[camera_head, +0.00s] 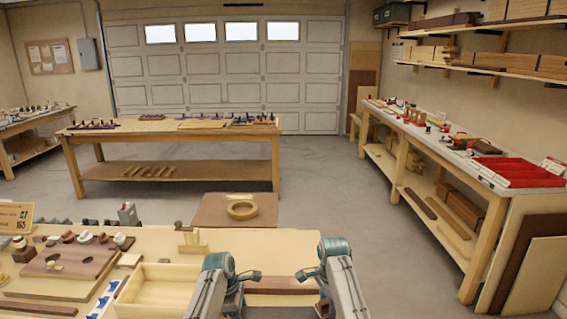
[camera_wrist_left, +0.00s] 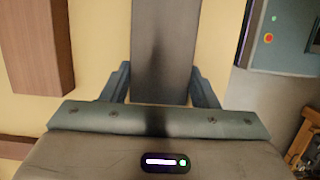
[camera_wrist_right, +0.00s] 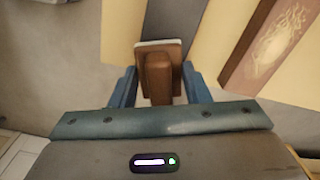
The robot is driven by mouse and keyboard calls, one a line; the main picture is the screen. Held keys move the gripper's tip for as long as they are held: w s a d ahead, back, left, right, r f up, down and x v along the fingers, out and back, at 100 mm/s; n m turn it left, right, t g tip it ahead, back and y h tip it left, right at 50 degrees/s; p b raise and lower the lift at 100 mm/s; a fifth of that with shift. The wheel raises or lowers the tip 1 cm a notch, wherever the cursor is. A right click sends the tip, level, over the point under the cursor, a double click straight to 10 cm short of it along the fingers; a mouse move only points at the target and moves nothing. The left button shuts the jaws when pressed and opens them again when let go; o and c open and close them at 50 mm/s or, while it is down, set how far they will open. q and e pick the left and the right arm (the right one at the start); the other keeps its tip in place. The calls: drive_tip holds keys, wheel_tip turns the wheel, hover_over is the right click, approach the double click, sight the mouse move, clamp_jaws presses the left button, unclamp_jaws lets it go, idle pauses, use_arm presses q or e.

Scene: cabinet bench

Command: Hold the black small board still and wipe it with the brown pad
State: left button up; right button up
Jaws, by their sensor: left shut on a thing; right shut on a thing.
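The black small board (camera_wrist_left: 167,50) shows as a dark grey panel between the fingers of my left gripper (camera_wrist_left: 163,90), which is shut on it. The brown pad (camera_wrist_right: 158,75) has a brown grip and a pale edge. My right gripper (camera_wrist_right: 160,92) is shut on its grip. A panel with a pale scribbled mark (camera_wrist_right: 280,45) lies to the right of the pad, apart from it in the picture; I cannot tell whether it is the same board. In the head view, my left gripper (camera_head: 252,276) and right gripper (camera_head: 305,275) face each other over the bench's front edge.
A light wooden tray (camera_head: 158,290) stands left of my left arm. A brown board with holes (camera_head: 70,262) and several small items lie farther left. A wooden ring (camera_head: 242,209) rests on a brown stand beyond the bench. A blue-grey box (camera_wrist_left: 285,35) is at the upper right.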

drive_tip(key=shift+r, duration=4.8)
use_arm(q)
drive_tip(key=o, duration=1)
use_arm(e)
drive_tip(key=shift+r, duration=0.1)
use_arm(q)
drive_tip(key=p+v, duration=0.2)
drive_tip(key=d+p+v, duration=0.1)
drive_tip(key=p+v, duration=0.1)
drive_tip(key=p, duration=0.1)
drive_tip(key=p+v, duration=0.3)
drive_tip(key=shift+d+r, duration=0.15)
drive_tip(key=shift+d, duration=0.2)
use_arm(e)
wheel_tip(320, 180, up, 8)
